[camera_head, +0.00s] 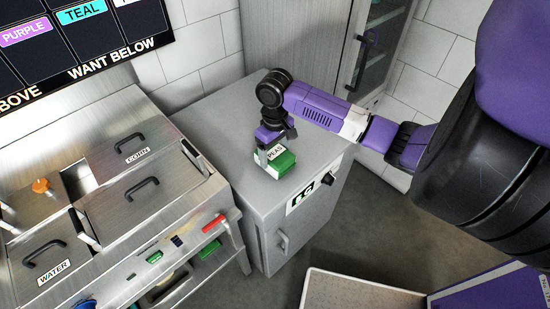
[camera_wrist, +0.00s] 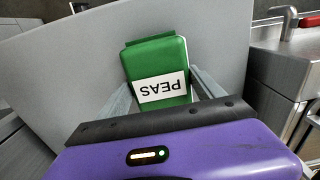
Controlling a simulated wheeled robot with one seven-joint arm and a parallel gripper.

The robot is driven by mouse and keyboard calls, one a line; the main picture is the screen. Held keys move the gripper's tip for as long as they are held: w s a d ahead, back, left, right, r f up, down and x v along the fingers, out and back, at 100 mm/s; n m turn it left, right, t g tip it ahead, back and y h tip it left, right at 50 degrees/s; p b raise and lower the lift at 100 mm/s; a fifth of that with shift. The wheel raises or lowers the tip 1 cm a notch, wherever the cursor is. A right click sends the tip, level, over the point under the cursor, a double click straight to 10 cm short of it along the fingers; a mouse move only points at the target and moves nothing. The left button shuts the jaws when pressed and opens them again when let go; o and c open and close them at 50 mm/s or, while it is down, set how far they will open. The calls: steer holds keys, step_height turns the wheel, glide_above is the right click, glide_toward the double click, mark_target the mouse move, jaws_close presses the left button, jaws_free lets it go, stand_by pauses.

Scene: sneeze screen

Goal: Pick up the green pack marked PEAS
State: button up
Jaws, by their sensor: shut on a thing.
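The green pack (camera_head: 283,164) with a white label reading PEAS is at the top of the grey cabinet (camera_head: 225,125). It also shows in the wrist view (camera_wrist: 155,62), with its label upside down there. My gripper (camera_head: 268,157) reaches down over the pack from above. In the wrist view my gripper (camera_wrist: 160,95) has one finger on each side of the pack and is shut on it. I cannot tell whether the pack rests on the cabinet top or is slightly above it.
To the left stands a steel counter with lidded wells marked CORN (camera_head: 137,157) and WATER (camera_head: 53,270). A red-handled item (camera_head: 213,223) is on its front shelf. A pale tray (camera_head: 360,290) is at the bottom right. The cabinet top around the pack is clear.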

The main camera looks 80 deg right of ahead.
mark_target(275, 153)
steer(key=shift+r, duration=0.15)
steer(key=shift+c, duration=0.2)
step_height(275, 153, up, 20)
stand_by(0.5)
